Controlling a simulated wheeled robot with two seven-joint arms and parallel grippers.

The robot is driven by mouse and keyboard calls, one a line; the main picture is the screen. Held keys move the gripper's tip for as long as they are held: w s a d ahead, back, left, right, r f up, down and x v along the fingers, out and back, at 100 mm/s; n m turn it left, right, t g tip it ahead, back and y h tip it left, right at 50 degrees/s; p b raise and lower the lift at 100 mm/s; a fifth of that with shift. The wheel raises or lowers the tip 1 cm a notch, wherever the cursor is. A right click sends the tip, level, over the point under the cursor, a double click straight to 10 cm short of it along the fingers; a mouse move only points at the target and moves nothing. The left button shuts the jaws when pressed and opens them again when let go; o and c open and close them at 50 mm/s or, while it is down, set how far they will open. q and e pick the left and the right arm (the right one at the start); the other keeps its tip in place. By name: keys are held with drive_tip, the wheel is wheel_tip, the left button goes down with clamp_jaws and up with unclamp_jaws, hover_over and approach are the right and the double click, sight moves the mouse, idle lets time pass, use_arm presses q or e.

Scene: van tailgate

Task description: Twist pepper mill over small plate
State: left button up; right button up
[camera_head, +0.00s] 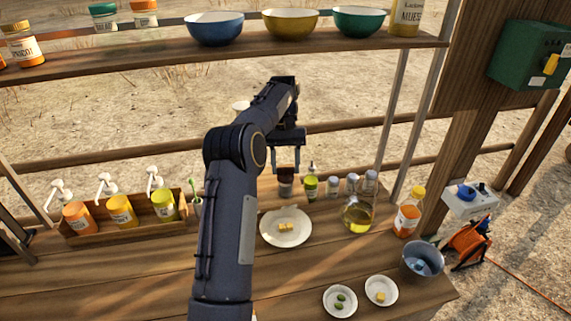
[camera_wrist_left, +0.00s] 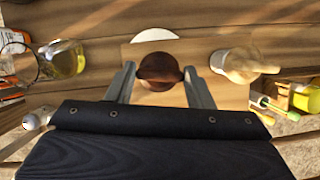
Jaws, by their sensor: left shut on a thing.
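In the left wrist view the round brown top of the pepper mill (camera_wrist_left: 158,68) sits between the two fingers of my left gripper (camera_wrist_left: 159,76). A white plate (camera_head: 272,236) with yellow cubes lies in front of the mill; part of it shows in the wrist view (camera_wrist_left: 155,34). Two smaller plates (camera_head: 331,308) (camera_head: 389,299) lie at the front right. My right gripper is not seen.
Several small jars (camera_head: 352,182) stand right of the mill, with an oil flask (camera_head: 357,217) and an orange-labelled bottle (camera_head: 407,213). A metal bucket (camera_head: 421,259) is at the right edge. Pump bottles (camera_head: 121,211) stand in a wooden box at left. A shelf with bowls (camera_head: 290,23) runs above.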

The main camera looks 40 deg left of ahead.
use_arm(q)
drive_tip(key=o, duration=1)
